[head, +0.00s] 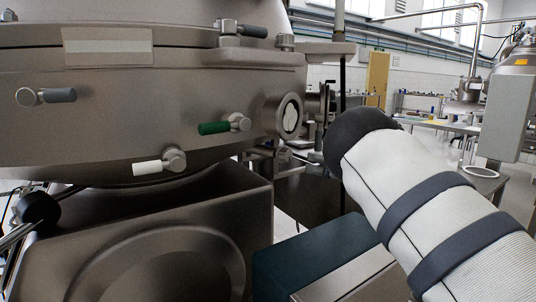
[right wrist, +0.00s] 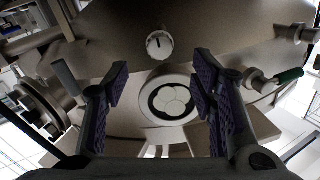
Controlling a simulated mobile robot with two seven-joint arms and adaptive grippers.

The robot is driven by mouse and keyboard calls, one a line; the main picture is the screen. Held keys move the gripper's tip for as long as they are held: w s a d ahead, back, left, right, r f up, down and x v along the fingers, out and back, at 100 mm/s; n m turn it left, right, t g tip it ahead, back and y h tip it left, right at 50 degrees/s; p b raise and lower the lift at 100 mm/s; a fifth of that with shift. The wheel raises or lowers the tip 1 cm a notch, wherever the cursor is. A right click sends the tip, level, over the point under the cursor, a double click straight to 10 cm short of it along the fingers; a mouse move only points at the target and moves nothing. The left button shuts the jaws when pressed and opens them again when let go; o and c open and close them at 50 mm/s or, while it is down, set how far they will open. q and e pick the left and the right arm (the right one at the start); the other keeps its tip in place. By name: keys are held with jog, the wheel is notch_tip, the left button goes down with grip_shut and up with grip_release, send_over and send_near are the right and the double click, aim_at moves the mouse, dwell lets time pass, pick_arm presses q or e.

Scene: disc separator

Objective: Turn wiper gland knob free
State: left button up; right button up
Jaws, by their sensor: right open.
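A small pale round knob (right wrist: 159,44) with a dark line on its face sits on the steel housing in the right wrist view; it looks like the wiper gland knob. Below it is a round sight glass (right wrist: 170,101) with a pale lobed centre in a dark ring. The sight glass (head: 290,116) also shows on the housing's right side in the head view, where I cannot make out the knob. My right gripper (right wrist: 159,80) is open and empty, its pads on either side of the view, with the knob beyond and between them. My left gripper is not in view.
The big steel separator (head: 120,110) fills the left. A green-handled valve (head: 214,128), a grey-handled one (head: 57,95) and a white-handled one (head: 152,167) stick out of it. A dark green box (head: 300,258) lies below. The green handle (right wrist: 290,76) also shows right of the gripper.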

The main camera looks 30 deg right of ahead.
aim_at(289, 158)
jog(key=b+x, duration=0.1)
jog(key=x, duration=0.9)
jog(key=shift+f, duration=0.2)
jog(key=shift+w+a+r, duration=0.1)
jog(key=shift+w+r, duration=0.05)
jog(key=shift+w, duration=0.05)
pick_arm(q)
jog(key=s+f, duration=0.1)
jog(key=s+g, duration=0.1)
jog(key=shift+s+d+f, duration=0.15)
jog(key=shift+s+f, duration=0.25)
pick_arm(e)
jog(key=shift+r, duration=0.1)
jog(key=c, duration=1.2)
